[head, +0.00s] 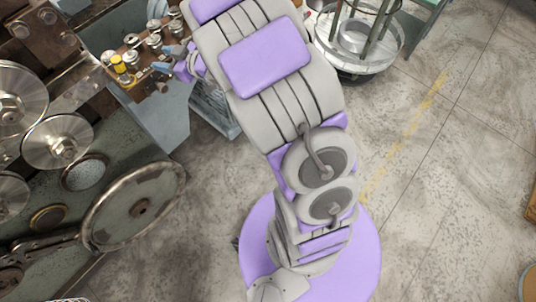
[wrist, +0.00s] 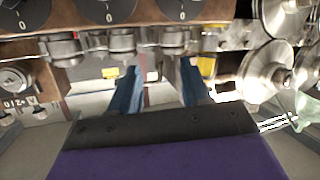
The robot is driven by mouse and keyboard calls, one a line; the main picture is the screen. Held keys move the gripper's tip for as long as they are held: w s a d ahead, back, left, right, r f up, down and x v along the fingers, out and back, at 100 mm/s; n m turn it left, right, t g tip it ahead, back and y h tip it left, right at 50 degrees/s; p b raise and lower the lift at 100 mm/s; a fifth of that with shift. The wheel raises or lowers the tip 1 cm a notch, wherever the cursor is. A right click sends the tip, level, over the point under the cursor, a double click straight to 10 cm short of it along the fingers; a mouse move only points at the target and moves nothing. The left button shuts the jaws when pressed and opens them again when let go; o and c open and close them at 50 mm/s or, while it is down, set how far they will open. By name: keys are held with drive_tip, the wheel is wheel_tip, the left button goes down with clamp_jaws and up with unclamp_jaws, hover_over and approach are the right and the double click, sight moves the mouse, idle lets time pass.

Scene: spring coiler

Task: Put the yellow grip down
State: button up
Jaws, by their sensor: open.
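The yellow grip (head: 120,66) stands on a rusty brown ledge (head: 133,88) at the upper left of the head view, among metal fittings. The lower part of the grip is hard to make out in the wrist view.
Metal knobs (head: 153,39) stand along the ledge close to my fingers. Large metal rollers (head: 57,141) and a handwheel (head: 134,208) are on the machine at left. A round wire stand (head: 360,45) is at the upper right.

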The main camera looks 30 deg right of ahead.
drive_tip(key=s+d+r+m+g+h, duration=0.1)
drive_tip(key=s+d+m+h, duration=0.1)
drive_tip(key=d+h, duration=0.25)
drive_tip(key=s+d+r+m+h, duration=0.2)
drive_tip(key=d+h, duration=0.1)
drive_tip(key=d, duration=0.3)
drive_tip(key=s+d+m+g+h, duration=0.2)
drive_tip(key=s+d+g+h, duration=0.15)
drive_tip(key=s, duration=0.55)
drive_tip(key=s+a+g+y, duration=0.1)
drive_tip(key=s+a+g, duration=0.2)
drive_tip(key=s, duration=0.7)
drive_tip(key=s+a+r+m+g+y, duration=0.1)
drive_tip(key=s+a+g, duration=0.1)
drive_tip(key=s, duration=0.8)
drive_tip(key=s+a+m+g+y, duration=0.1)
drive_tip(key=s+a+g, duration=0.2)
drive_tip(key=s, duration=0.8)
drive_tip(key=shift+a+r+g, duration=0.35)
drive_tip(key=shift+g, duration=0.7)
